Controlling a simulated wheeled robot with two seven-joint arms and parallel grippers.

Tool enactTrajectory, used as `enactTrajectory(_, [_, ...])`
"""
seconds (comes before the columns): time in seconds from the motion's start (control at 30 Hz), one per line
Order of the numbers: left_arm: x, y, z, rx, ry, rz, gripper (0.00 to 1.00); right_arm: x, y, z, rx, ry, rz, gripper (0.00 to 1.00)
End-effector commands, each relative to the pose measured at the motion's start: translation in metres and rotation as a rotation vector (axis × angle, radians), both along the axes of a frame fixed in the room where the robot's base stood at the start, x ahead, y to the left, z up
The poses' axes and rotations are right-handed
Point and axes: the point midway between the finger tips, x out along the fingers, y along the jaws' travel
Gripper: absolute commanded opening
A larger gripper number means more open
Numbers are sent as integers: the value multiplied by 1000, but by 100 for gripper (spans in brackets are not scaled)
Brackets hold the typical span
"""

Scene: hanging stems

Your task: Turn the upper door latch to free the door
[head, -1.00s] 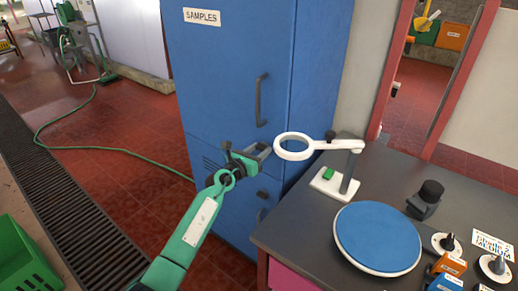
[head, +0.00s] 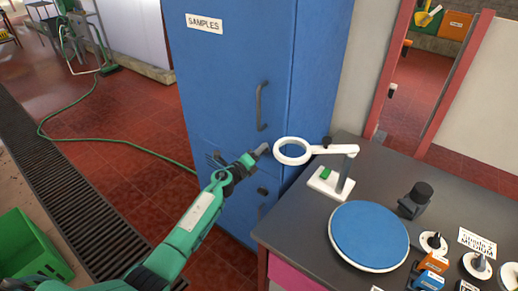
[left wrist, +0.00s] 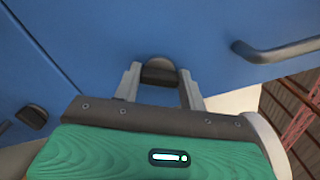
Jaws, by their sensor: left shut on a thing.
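The tall blue cabinet (head: 230,90) has a "SAMPLES" label (head: 204,23) on its upper door. The upper door latch is a dark knob (left wrist: 158,72) on the blue face in the left wrist view. My left gripper (left wrist: 160,85) is shut on this latch, one grey finger on each side. In the head view my left gripper (head: 260,151) reaches the cabinet face below the upper handle and hides the latch. A second dark latch (head: 262,191) sits lower on the cabinet and also shows in the left wrist view (left wrist: 33,117). My right gripper is not in view.
The upper door's dark bar handle (head: 262,106) is above the gripper. A white ring magnifier (head: 292,151) on a stand is close right of the gripper. The dark table (head: 300,235) holds a blue round plate (head: 369,236). A green hose (head: 120,146) lies on the floor.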

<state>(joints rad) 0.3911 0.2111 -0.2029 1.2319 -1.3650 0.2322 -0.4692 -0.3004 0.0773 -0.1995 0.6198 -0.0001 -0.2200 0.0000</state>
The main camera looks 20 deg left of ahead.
Motion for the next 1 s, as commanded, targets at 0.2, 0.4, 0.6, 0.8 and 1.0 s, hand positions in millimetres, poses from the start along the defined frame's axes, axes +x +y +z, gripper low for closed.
enactTrajectory(0.2, [0, 1, 1, -185, 68, 2, 19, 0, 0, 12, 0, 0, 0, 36])
enactTrajectory(0.4, [0, 1, 0, -331, 122, 1, 19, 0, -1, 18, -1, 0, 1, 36])
enactTrajectory(0.6, [0, 1, -2, -434, 159, 2, 19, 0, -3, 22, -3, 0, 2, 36])
enactTrajectory(0.8, [0, 1, -2, -494, 180, 2, 19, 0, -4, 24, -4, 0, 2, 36])
enactTrajectory(1.0, [0, 1, -2, -516, 188, 1, 19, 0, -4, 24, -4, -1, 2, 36])
